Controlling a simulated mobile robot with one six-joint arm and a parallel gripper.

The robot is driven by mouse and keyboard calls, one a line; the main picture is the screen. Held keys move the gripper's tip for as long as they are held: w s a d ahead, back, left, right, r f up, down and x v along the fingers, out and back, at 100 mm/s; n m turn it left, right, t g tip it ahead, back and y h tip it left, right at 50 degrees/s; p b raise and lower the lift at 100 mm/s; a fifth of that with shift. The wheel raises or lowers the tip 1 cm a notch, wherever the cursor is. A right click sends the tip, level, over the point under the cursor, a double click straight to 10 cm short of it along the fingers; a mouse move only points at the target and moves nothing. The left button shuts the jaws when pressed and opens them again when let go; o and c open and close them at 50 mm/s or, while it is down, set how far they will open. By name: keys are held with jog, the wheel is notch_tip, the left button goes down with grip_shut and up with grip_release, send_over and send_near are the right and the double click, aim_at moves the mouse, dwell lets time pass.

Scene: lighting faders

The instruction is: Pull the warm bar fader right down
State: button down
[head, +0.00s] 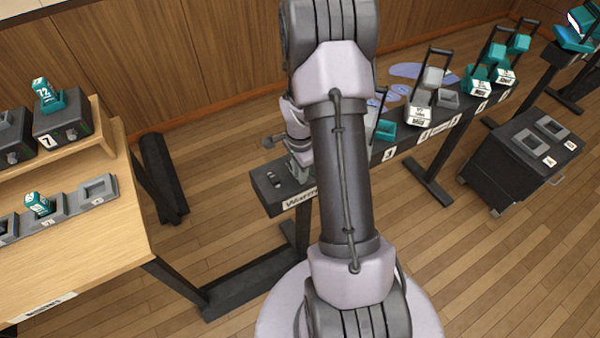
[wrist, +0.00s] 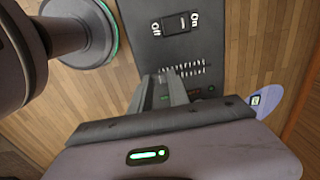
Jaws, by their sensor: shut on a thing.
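The warm bar is a long dark bar (head: 268,192) on a dark stand, with a white, partly hidden name label (head: 299,199) on its front edge. Its near end shows in the wrist view as a dark panel (wrist: 160,48) with an Off/On switch (wrist: 176,24) and a row of white fader marks (wrist: 184,70). My gripper (wrist: 172,84) reaches down onto the panel at these marks, its fingers shut on the fader. The fader's knob is hidden between the fingers. In the head view my gripper (head: 298,172) is at the bar's left end, partly behind my arm.
A wooden bench (head: 75,245) with dark boxes and teal-topped pieces stands at left. Several teal and grey lamps stand along the bar to the right. A dark wheeled cabinet (head: 520,160) stands at right.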

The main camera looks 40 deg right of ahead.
jog(key=shift+s+a+f, duration=0.15)
jog(key=shift+s, duration=0.15)
jog(key=c, duration=1.2)
grip_release()
jog(key=shift+w, duration=0.1)
jog(key=shift+c, duration=0.2)
notch_tip(320, 180, up, 18)
jog(key=p, duration=0.6)
jog(key=shift+f+p, duration=0.25)
jog(key=shift+p, duration=0.05)
